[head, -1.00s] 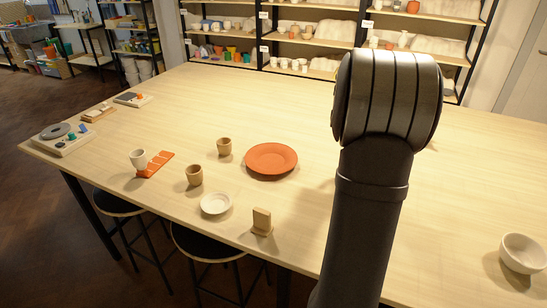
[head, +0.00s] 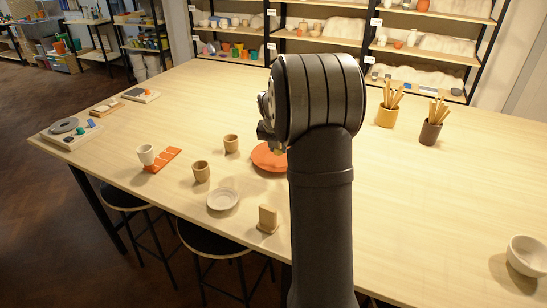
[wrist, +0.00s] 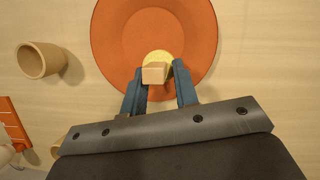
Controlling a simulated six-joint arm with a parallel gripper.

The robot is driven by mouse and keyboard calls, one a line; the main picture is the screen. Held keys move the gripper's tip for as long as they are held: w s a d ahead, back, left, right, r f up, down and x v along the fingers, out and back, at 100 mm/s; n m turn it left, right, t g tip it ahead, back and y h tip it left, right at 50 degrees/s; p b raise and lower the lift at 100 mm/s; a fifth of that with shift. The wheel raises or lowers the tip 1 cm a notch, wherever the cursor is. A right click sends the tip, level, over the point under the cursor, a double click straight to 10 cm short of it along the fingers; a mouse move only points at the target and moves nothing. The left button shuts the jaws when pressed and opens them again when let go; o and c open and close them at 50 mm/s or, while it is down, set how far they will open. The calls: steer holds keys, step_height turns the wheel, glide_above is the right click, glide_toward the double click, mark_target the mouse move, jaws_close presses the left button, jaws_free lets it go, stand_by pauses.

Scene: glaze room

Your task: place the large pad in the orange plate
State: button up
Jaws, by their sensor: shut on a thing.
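The orange plate (wrist: 112,32) lies flat on the table; in the head view the plate (head: 264,158) is partly hidden by my arm. My gripper (wrist: 159,70) has two blue fingers shut on the large pad (wrist: 158,56), which shows as a pale yellow round edge with a tan block in front of it. In the wrist view the pad overlaps the near part of the plate. In the head view my gripper is over the plate's left side, mostly hidden behind my arm. I cannot tell how high the pad is.
Two brown cups (head: 231,143) (head: 201,171) stand left of the plate. A pale dish (head: 223,199) and an upright tan block on a base (head: 268,217) are nearer the edge. A white cup (head: 146,154) stands by an orange strip. Tool pots (head: 386,117) are behind right.

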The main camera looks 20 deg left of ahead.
mark_target(274, 163)
steer(key=shift+a+f, duration=0.5)
steer(key=shift+a, duration=0.35)
steer(key=shift+f, duration=2)
steer(key=shift+f, duration=0.2)
steer(key=o, duration=0.7)
steer(key=shift+c, duration=0.2)
steer(key=shift+r, duration=0.1)
